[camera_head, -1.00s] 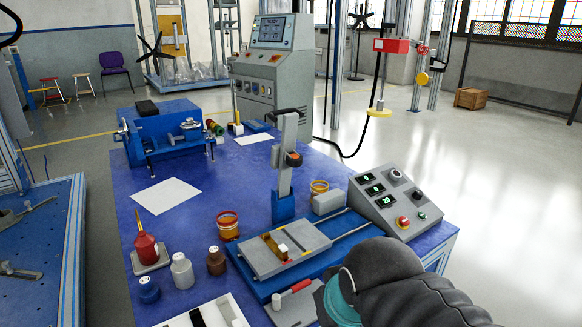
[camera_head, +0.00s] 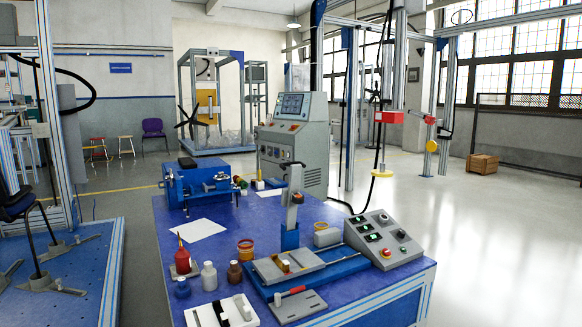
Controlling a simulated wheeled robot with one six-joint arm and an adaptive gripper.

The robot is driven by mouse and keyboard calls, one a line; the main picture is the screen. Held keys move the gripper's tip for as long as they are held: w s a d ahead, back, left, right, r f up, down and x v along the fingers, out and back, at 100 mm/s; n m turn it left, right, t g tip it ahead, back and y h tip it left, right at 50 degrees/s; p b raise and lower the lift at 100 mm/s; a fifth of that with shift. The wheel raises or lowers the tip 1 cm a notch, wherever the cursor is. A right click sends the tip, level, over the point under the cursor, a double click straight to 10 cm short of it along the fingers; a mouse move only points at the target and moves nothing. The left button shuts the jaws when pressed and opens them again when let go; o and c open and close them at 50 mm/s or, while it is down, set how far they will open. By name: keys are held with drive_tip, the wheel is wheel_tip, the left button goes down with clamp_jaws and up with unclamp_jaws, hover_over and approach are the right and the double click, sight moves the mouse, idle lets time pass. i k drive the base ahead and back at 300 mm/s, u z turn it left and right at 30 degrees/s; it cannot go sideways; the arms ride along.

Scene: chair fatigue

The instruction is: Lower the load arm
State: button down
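A grey upright bar (camera_head: 294,183) with a dark knob (camera_head: 298,198) stands on a blue post (camera_head: 290,239) at the back of a bench tester. It looks like the load arm in a raised position, but I cannot be sure. In front of it is the tester's flat grey plate (camera_head: 268,272), with a small white and amber piece (camera_head: 283,266) at its middle. The plate rests on a blue base (camera_head: 337,269). My gripper is not in view.
The blue bench (camera_head: 218,250) holds a control box (camera_head: 383,240) right of the tester, bottles (camera_head: 209,276) and a red-tipped container (camera_head: 182,260) at left, and a white tray (camera_head: 222,312) in front. A blue platform (camera_head: 60,290) stands left.

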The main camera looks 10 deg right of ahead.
sight(293, 188)
drive_tip(key=z, duration=0.8)
drive_tip(key=i, duration=1)
drive_tip(key=u, duration=0.15)
